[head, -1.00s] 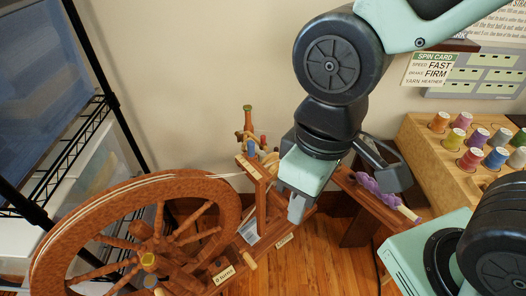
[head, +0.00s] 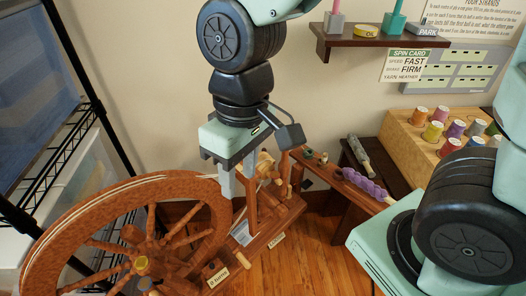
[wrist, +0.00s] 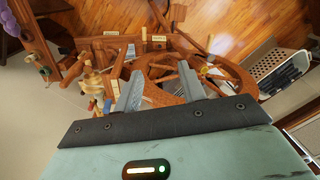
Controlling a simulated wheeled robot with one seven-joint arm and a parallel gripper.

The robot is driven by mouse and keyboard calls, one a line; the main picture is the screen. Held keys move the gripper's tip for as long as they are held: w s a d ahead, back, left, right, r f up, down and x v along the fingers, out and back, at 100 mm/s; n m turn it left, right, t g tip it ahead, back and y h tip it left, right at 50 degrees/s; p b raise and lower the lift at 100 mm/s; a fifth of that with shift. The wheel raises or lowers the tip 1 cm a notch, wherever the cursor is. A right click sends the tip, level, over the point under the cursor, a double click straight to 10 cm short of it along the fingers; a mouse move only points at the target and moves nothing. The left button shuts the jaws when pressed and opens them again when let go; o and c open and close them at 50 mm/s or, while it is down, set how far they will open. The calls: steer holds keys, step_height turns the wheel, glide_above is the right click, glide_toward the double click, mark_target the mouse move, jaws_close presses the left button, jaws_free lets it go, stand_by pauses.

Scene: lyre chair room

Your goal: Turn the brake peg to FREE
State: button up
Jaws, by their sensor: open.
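A brown wooden spinning wheel stands on the floor; its big spoked wheel (head: 140,181) is at lower left in the head view and shows in the wrist view (wrist: 237,72). Its wooden frame and upright posts (head: 252,205) are to the right, with small pegs and pale labels (head: 277,240) on the base. I cannot tell which peg is the brake peg, and no FREE mark is readable. My gripper (head: 226,184) is open and empty, pointing down over the near posts, partly hiding them. In the wrist view, its two grey fingers (wrist: 160,90) are spread apart above the wheel.
A wooden rack of thread spools (head: 437,132) stands at right beside a low bench holding purple yarn (head: 365,185). A wall shelf (head: 380,38) and a spin card (head: 405,62) are behind. A black wire rack (head: 60,165) is at left. Wooden floor is open in front.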

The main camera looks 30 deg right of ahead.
steer(key=w+d+f+m+b, duration=0.2)
steer(key=w+f+m, duration=0.1)
steer(key=w, duration=1)
steer(key=m+h+b, duration=0.1)
steer(key=m+b, duration=0.2)
steer(key=m, duration=0.4)
glide_above(264, 149)
step_height(264, 149, down, 17)
step_height(264, 149, down, 17)
steer(key=shift+r+p, duration=0.15)
steer(key=shift+p, duration=0.3)
jaws_close()
